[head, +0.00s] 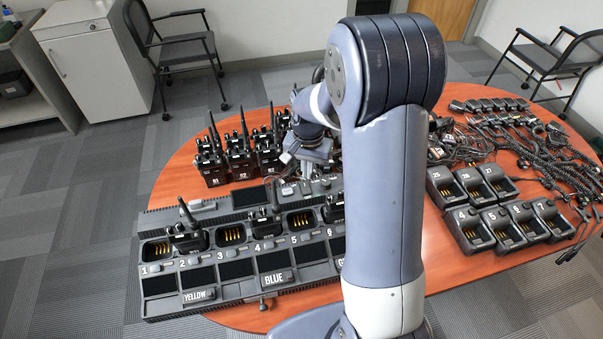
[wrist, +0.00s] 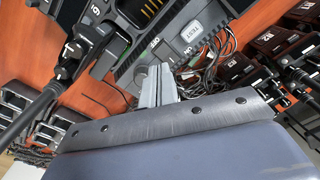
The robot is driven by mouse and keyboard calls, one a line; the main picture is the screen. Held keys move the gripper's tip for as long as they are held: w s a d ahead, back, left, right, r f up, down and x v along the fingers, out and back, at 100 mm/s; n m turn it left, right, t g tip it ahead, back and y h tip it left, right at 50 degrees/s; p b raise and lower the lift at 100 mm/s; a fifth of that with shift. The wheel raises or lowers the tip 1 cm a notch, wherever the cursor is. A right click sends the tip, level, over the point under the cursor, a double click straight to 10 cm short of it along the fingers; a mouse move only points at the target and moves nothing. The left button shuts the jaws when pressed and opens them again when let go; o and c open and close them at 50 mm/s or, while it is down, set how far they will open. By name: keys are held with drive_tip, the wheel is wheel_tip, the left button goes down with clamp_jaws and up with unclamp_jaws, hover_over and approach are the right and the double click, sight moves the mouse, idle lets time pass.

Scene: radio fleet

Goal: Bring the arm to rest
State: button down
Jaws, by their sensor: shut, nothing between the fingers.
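My arm stands large in the middle of the head view and hides part of the table behind it. My gripper (head: 289,158) is at the far end of the arm, above the table behind the multi-slot charger (head: 205,272). In the wrist view my gripper (wrist: 154,72) has its fingers together, with nothing held between them. A charger edge and a radio (wrist: 85,42) show just beyond the fingertips. I cannot tell whether the fingers touch anything.
Several radios (head: 240,160) stand upright left of the gripper. Single chargers (head: 470,230) and coiled-cord microphones (head: 535,145) fill the table's right side. Chairs (head: 185,50) and a white cabinet (head: 95,65) stand beyond the table. Bare floor (head: 60,220) lies to the left.

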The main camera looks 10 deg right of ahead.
sight(307, 193)
drive_tip(key=shift+f, duration=0.1)
wheel_tip(307, 193, down, 7)
drive_tip(key=b, duration=0.5)
drive_tip(key=shift+r, duration=0.2)
